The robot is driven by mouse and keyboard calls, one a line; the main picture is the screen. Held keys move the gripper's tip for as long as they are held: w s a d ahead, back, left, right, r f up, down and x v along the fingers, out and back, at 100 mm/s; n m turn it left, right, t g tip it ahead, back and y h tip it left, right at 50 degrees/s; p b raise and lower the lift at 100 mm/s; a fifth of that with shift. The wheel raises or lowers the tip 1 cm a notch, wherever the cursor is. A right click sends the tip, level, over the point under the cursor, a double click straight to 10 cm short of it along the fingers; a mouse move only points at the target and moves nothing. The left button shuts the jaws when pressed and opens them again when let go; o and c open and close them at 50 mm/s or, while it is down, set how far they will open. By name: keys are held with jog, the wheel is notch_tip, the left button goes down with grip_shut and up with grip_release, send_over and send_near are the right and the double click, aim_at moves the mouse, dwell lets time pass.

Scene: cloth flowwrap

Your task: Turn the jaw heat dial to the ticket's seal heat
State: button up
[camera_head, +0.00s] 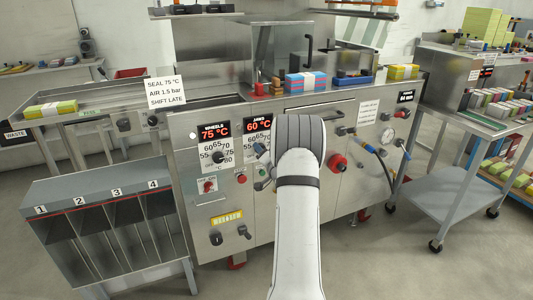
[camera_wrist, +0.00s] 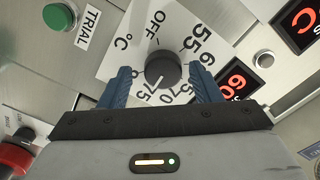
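The ticket (camera_head: 167,92) stands at the machine's upper left and reads SEAL 75 °C, AIR 1.5 bar, SHIFT LATE. The red JAWS display (camera_head: 258,125) reads 60 °C. The jaw heat dial (camera_wrist: 163,70) is a round black knob on a white numbered plate (camera_wrist: 113,62) in the wrist view. A pale mark at its lower edge seems to face the 70–75 side; its exact setting is unclear. My gripper (camera_wrist: 159,68) is open, with one blue finger on each side of the dial and gaps visible. In the head view my arm hides most of the dial.
The WHEELS display (camera_head: 213,132) reads 75 °C, above a similar dial (camera_head: 218,156). A green TRIAL button (camera_wrist: 59,16) and a red knob (camera_wrist: 13,158) lie left in the wrist view. A red knob (camera_head: 338,162) and gauge (camera_head: 387,136) sit right of my arm.

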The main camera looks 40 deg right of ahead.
jog(key=shift+r, duration=0.1)
jog(key=v, duration=0.7)
jog(key=shift+s+a+p, duration=0.1)
jog(key=shift+s+p, duration=0.25)
jog(key=s+a+r+n+g+p, duration=0.25)
jog(key=a+r+p, duration=0.25)
jog(key=a+r, duration=0.35)
jog(key=s+a+r+n+g+p, duration=0.1)
jog(key=a+r+n+g+p, duration=0.3)
jog(key=a+r, duration=0.5)
jog(key=s+a+r+n+g+y+p, duration=0.1)
jog(key=s+a+r+n+g+p, duration=0.1)
jog(key=s+a, duration=0.5)
jog(key=s+a+r+n+g+y+p, duration=0.2)
jog(key=s+a+r+g+p, duration=0.1)
jog(key=s+a, duration=0.4)
jog(key=s+a+r+n+g+y+p, duration=0.1)
jog(key=s+a+r+n+g+p, duration=0.1)
jog(key=s+a, duration=0.5)
jog(key=shift+s+r+n+g+p, duration=0.15)
jog(key=shift+s+g+p, duration=0.3)
jog(key=shift+s, duration=0.9)
jog(key=shift+s+r+n+g+p, duration=0.15)
jog(key=shift+s+p, duration=0.35)
jog(key=shift+s, duration=0.85)
